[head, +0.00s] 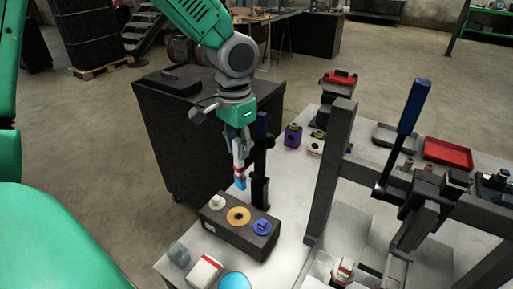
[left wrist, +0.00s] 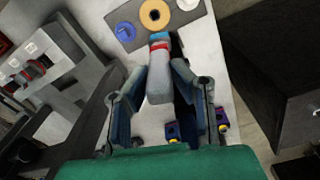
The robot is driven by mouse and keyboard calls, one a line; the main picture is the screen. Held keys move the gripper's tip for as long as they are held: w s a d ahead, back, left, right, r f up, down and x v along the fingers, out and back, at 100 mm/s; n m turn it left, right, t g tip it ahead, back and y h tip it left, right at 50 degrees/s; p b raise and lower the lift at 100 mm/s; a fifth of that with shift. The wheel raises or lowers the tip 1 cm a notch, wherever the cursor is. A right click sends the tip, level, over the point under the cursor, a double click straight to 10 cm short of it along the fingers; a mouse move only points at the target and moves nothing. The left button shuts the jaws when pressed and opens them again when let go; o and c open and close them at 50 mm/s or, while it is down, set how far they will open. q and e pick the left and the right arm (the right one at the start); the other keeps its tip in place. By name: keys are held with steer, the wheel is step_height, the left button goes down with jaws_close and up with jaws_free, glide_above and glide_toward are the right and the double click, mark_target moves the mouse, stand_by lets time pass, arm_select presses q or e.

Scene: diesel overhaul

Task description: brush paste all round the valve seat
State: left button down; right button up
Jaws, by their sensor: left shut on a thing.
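My left gripper (head: 239,148) is shut on a brush (head: 239,172) with a pale handle, a red band and a blue tip, pointing down. The brush also shows between the fingers in the left wrist view (left wrist: 159,84). An orange ring, seemingly the valve seat (head: 238,217), lies on top of a dark block (head: 228,241), between a white knob and a blue knob. The ring shows at the top of the left wrist view (left wrist: 155,14). The blue tip appears above the ring, with a gap in the head view. My right gripper is not in view.
A black upright post (head: 260,188) stands just behind the block. A grey press frame with a blue-handled lever (head: 413,106) fills the right of the table. A light-blue disc (head: 235,281) and a red-white box (head: 204,271) sit in front. A dark cabinet (head: 190,140) stands behind.

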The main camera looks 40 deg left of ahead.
mark_target(239, 163)
arm_select(q)
steer(key=shift+w+a, duration=0.1)
steer(key=shift+a, duration=0.05)
steer(key=f, duration=0.3)
steer(key=shift+s+a+f, duration=0.1)
steer(key=shift+s+a, duration=0.05)
steer(key=shift+s, duration=0.15)
steer(key=shift+w+d+f, duration=0.15)
steer(key=shift+f, duration=0.2)
steer(key=shift+w+d+f, duration=0.1)
steer(key=shift+f, duration=0.25)
steer(key=shift+s, duration=0.1)
